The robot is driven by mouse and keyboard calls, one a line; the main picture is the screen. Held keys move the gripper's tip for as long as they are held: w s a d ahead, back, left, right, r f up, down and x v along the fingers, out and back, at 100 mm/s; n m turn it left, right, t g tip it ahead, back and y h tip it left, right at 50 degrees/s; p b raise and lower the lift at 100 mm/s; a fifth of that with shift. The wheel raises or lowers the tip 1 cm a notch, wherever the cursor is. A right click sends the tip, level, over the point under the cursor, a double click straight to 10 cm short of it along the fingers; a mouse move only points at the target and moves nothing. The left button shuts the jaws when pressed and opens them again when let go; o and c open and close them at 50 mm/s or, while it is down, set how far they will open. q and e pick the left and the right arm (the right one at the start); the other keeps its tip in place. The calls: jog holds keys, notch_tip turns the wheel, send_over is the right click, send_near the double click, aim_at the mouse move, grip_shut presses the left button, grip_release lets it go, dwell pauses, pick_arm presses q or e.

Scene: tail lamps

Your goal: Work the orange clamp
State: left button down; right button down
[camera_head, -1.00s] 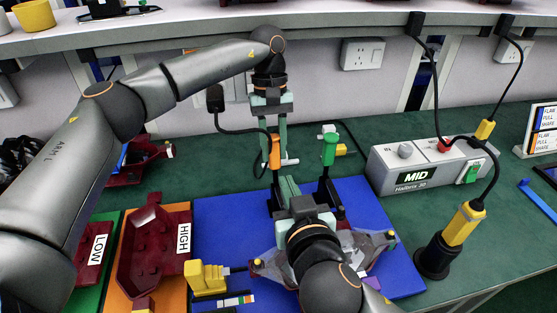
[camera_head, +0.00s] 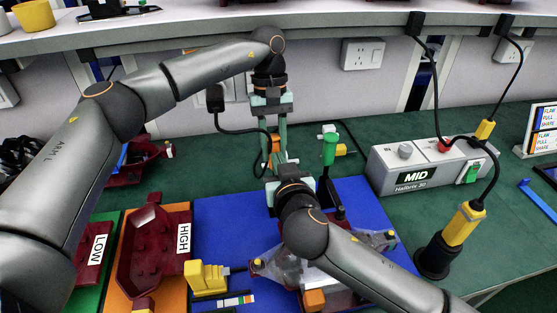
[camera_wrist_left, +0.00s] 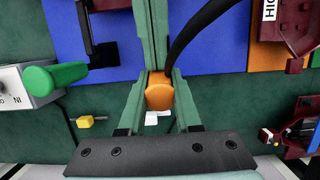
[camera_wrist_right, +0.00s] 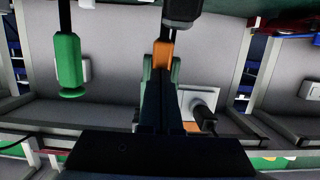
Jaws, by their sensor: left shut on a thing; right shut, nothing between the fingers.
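The orange clamp's orange handle (camera_head: 275,143) stands near the back edge of the blue board, partly hidden in the head view. My left gripper (camera_head: 280,157) reaches down from above and is shut on the orange handle; the handle's end (camera_wrist_left: 159,96) shows between its fingers in the left wrist view. My right gripper (camera_head: 281,182) is shut and empty, its fingers pointing at the handle from the near side. In the right wrist view the handle (camera_wrist_right: 163,57) lies just past the right fingertips; I cannot tell whether they touch.
A green-handled clamp (camera_head: 330,148) stands close on the right. A grey lamp piece (camera_head: 284,268) lies on the blue board (camera_head: 222,222), partly under my right arm. A control box (camera_head: 425,165) reading MID is at the right. A black cable loops beside my left gripper.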

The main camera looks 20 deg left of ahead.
pick_arm(q)
jog(key=shift+r, duration=0.1)
jog(key=shift+s+d, duration=0.1)
jog(key=shift+d, duration=0.1)
dwell(0.4)
jog(key=c, duration=1)
grip_release()
jog(key=o, duration=0.4)
jog(key=shift+a, duration=0.2)
